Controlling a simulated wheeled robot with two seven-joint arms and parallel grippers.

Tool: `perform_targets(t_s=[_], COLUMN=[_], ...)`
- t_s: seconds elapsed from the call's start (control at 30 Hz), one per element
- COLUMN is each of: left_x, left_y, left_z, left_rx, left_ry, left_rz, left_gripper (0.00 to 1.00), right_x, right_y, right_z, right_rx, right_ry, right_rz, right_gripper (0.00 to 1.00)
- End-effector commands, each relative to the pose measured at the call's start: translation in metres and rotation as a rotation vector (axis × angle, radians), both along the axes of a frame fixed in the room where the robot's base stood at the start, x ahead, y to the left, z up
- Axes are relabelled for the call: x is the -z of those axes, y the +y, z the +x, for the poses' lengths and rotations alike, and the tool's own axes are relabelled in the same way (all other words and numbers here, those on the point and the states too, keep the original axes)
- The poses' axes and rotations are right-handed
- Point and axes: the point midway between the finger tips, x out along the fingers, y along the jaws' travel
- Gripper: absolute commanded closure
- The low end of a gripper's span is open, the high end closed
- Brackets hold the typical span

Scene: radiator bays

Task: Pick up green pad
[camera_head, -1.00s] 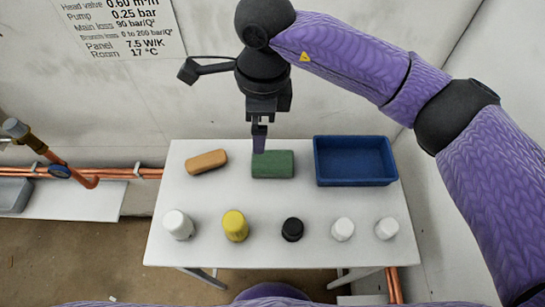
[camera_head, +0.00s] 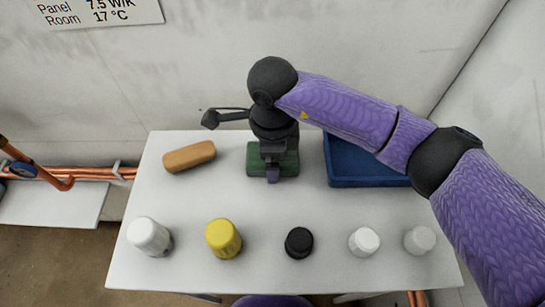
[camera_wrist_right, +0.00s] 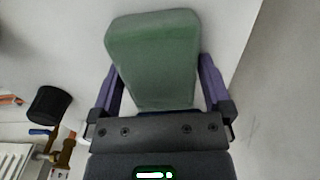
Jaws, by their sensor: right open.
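The green pad (camera_head: 289,165) lies on the white table near its back, partly hidden by my right gripper (camera_head: 272,174). My right arm comes in from the right and the gripper points down over the pad. In the right wrist view the pad (camera_wrist_right: 152,55) fills the space between the two purple fingers of the right gripper (camera_wrist_right: 160,82), one on each side. The jaws are open; whether a finger touches the pad cannot be told. My left gripper is not in view.
On the white table (camera_head: 200,272), an orange-brown block (camera_head: 189,156) lies left of the pad and a blue tray (camera_head: 370,182) right of it, partly behind my arm. A front row holds a white knob (camera_head: 149,236), a yellow one (camera_head: 223,238), a black one (camera_head: 299,242) and two more white ones.

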Motion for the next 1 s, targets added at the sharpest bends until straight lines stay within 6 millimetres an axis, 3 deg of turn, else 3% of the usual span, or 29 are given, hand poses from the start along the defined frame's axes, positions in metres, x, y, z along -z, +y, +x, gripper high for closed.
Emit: perform_targets(t_s=[0.07, 0.37, 0.63, 0.9, 1.0], left_x=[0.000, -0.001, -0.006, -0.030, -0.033], left_y=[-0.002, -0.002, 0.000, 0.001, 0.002], left_z=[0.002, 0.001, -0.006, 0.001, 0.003], left_rx=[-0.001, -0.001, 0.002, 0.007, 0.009], left_ry=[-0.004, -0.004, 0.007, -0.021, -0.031], left_rz=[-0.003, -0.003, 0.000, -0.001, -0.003], left_gripper=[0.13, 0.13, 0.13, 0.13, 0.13], right_x=[-0.001, -0.002, -0.011, -0.082, -0.097], right_y=[0.000, 0.000, 0.000, 0.000, 0.000], right_z=[0.000, 0.000, 0.000, 0.001, 0.000], right_rx=[0.000, 0.000, -0.001, -0.001, -0.001], right_ry=[-0.001, 0.000, -0.003, -0.007, -0.004], right_rz=[0.000, 0.001, 0.002, 0.002, 0.001], right_gripper=[0.02, 0.66, 0.67, 0.67, 0.67])
